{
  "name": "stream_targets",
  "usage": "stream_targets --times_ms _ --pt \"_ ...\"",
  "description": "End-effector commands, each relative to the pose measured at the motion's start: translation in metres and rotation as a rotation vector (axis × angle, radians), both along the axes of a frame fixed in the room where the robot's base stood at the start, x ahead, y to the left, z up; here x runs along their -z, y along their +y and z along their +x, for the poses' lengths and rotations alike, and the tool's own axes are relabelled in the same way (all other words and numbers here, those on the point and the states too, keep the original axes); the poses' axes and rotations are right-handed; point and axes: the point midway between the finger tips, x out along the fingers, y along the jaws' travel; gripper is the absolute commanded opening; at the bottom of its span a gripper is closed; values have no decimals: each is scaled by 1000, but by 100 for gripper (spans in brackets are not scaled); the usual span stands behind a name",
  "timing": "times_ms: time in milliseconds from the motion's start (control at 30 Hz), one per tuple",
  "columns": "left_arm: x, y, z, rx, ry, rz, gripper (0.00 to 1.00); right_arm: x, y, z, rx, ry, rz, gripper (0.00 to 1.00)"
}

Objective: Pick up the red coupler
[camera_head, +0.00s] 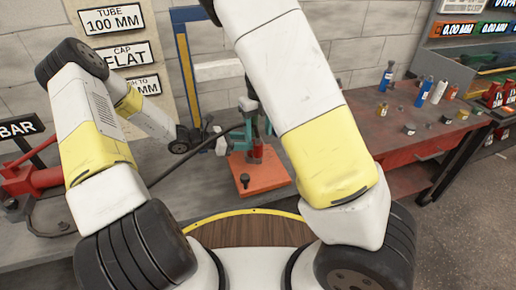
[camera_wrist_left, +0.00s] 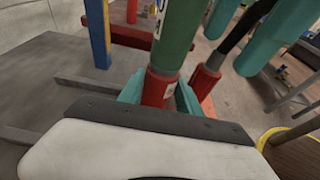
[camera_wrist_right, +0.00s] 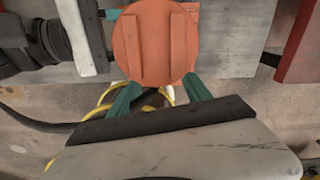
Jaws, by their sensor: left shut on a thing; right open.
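A red cylinder (camera_wrist_left: 157,88), which looks like the red coupler, sits at the lower end of an upright green tube (camera_wrist_left: 175,35) in the left wrist view. My left gripper (camera_wrist_left: 160,96) is shut on it, one teal finger on each side. A dark red piece (camera_head: 259,147) shows in the head view above a red-orange base block; whether it is the same piece I cannot tell. My right gripper (camera_wrist_right: 161,84) is open. A round orange part (camera_wrist_right: 155,40) with two raised ribs lies at its fingertips in the right wrist view; contact is unclear.
The red-orange block (camera_head: 262,172) with a black knob stands on the grey bench. A blue and yellow frame (camera_head: 187,75) rises behind. Another red piece (camera_wrist_left: 204,80) with a dark rod is close right of the held one. A red table (camera_head: 400,140) with bottles stands right.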

Motion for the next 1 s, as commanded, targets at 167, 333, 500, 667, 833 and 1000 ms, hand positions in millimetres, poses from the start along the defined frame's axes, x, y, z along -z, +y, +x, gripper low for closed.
stream_targets --times_ms 167,333,500,667,833,1000 --pt "0 0 1 -2 -2 0 0 10 0 0 0 1 0 57" --pt "0 0 1 -1 -1 -1 0 34 0 1 0 3 -1 57" --pt "-1 0 1 -1 -1 -1 0 54 0 2 -2 -1 0 57" --pt "0 0 1 -2 -2 0 0 55 1 2 -2 -2 1 57" --pt "-1 0 1 -1 -1 -1 0 55 1 2 -2 -2 1 33" --pt "-1 0 1 -1 -1 -1 0 55 1 2 -3 -2 1 0"
